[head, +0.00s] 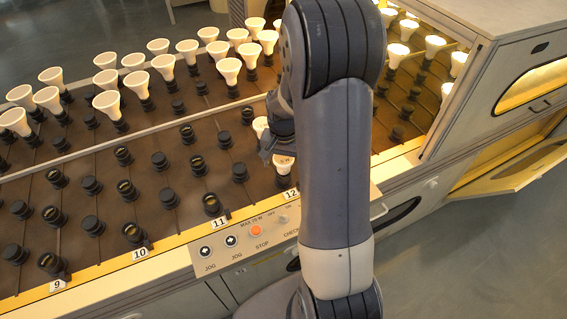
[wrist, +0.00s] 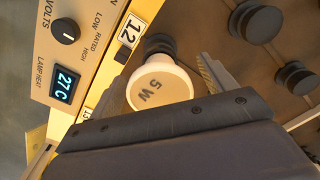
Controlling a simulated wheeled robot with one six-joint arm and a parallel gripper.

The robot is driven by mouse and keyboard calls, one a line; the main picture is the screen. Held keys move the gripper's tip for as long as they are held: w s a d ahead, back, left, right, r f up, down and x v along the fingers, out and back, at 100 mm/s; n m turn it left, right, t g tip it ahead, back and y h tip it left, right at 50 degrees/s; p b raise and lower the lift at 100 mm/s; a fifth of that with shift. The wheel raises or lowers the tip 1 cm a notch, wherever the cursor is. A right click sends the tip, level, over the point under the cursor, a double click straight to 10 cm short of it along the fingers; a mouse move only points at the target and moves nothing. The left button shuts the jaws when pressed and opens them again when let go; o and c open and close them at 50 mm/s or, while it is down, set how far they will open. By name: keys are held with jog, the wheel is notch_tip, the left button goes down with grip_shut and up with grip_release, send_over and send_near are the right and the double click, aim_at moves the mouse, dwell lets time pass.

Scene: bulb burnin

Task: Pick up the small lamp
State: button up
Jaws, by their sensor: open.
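A small white lamp marked 5 W (wrist: 160,88) sits upright in a dark socket beside the number 12 plate in the wrist view. In the head view a lamp that appears to be the same one (head: 284,164) shows partly behind my arm, near the 12 label. My gripper (wrist: 164,76) is open, with one finger on each side of the lamp. I cannot tell whether either finger touches it. In the head view my gripper (head: 277,138) is mostly hidden by my arm.
Another white lamp (head: 261,125) stands just behind my gripper. Rows of empty black sockets (head: 160,161) fill the rack's front; many larger lamps (head: 108,102) stand farther back. A control panel (head: 255,232) lies along the front edge. A lit cabinet (head: 530,88) is at right.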

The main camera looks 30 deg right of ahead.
jog(key=c, duration=1.1)
jog(key=shift+r, duration=0.1)
